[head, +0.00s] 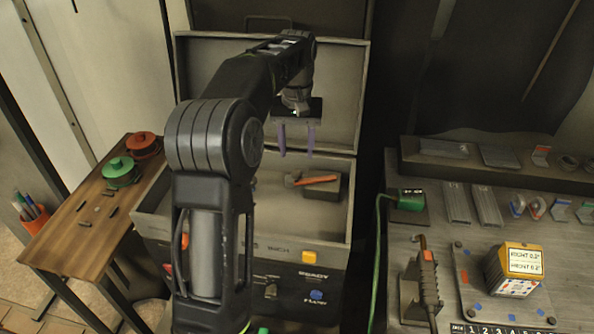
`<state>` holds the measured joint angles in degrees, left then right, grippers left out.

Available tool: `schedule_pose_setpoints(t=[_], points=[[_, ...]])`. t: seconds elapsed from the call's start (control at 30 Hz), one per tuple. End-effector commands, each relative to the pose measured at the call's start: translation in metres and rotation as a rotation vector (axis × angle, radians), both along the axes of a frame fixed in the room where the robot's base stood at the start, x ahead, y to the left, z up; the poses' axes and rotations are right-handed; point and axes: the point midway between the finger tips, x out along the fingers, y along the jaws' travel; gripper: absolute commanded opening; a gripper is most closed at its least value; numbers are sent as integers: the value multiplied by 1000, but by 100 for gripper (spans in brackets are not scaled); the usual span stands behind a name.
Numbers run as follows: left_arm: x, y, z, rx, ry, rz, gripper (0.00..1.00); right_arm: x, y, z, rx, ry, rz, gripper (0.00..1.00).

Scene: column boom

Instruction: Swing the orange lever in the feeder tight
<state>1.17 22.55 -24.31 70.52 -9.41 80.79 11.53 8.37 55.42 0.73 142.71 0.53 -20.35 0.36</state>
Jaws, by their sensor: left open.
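The feeder is a grey box (340,228) with its lid (335,85) raised at the back. The orange lever (317,180) lies roughly level on a dark block inside it, its tip pointing right. My left gripper (296,154) is open and empty, with its purple fingers pointing down. In the picture it is just above and slightly left of the lever, apart from it. My left arm hides much of the left side of the feeder. My right gripper is not in view.
A wooden side table (88,222) with green and red round parts stands at the left. A bench (405,245) at the right holds a yellow block (513,270), a dark tool (428,285) and metal bars. The feeder's lid and walls surround the lever.

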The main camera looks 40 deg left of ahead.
Motion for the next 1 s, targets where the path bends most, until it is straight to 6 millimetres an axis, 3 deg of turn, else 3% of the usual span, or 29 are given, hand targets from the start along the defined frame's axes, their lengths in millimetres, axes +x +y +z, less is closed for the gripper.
schedule_pose_setpoints(t=[0.17,0.5,0.83,1.0], points=[[0,0,-27,-1,1,0,48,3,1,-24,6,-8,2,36],[-1,0,-66,0,2,0,48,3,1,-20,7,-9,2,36],[0,0,-70,0,0,0,47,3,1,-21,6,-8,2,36],[0,0,-70,0,0,0,33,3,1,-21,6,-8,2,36]])
